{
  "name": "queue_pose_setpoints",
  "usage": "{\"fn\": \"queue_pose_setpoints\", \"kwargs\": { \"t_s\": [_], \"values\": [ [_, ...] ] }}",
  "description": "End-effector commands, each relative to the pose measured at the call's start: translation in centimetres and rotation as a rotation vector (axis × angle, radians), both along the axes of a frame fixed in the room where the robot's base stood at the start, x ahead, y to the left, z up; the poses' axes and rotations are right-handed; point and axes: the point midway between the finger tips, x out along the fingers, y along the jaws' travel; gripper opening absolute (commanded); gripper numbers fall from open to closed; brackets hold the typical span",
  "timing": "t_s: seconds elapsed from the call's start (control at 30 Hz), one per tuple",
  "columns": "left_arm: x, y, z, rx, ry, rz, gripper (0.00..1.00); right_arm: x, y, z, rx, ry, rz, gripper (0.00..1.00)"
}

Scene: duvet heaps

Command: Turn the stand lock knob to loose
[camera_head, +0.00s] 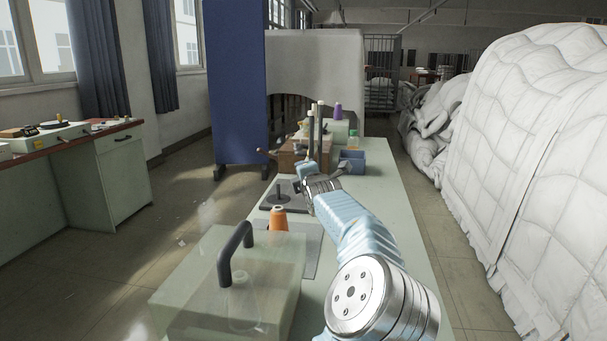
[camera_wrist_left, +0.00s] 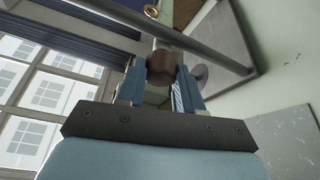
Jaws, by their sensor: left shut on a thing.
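The stand has a dark base plate (camera_head: 268,197) on the long table, and upright posts (camera_head: 311,140) rise behind my gripper. My left gripper (camera_head: 304,172) is at the stand, low beside the posts. In the left wrist view, the brown round lock knob (camera_wrist_left: 161,68) sits between the two blue fingers of my left gripper (camera_wrist_left: 160,85), which is shut on it. A grey rod (camera_wrist_left: 185,38) of the stand crosses just beyond the knob. The knob is hidden in the head view, and its turn position cannot be told. My right gripper is not in view.
A clear cover with a dark handle (camera_head: 235,252) stands at the table's near left, with an orange thread cone (camera_head: 278,218) behind it. A blue bin (camera_head: 351,162) and a wooden box (camera_head: 288,160) stand farther back. White duvet heaps (camera_head: 545,150) fill the right side.

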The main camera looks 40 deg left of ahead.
Motion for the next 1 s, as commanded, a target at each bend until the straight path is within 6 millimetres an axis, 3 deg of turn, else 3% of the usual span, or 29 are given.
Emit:
{"fn": "queue_pose_setpoints", "kwargs": {
  "t_s": [0.77,0.8,0.93,1.0],
  "values": [
    [0.03,-0.05,-0.17,0.086,0.050,-0.001,0.05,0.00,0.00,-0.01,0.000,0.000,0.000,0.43],
    [0.03,-0.05,-0.17,0.086,0.050,-0.001,0.40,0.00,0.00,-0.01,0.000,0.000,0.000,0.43],
    [0.03,-0.04,-0.14,0.086,0.050,-0.001,0.60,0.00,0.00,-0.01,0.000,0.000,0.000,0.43],
    [0.03,-0.04,-0.13,0.086,0.049,-0.001,0.61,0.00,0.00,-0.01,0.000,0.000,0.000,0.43]
  ]
}}
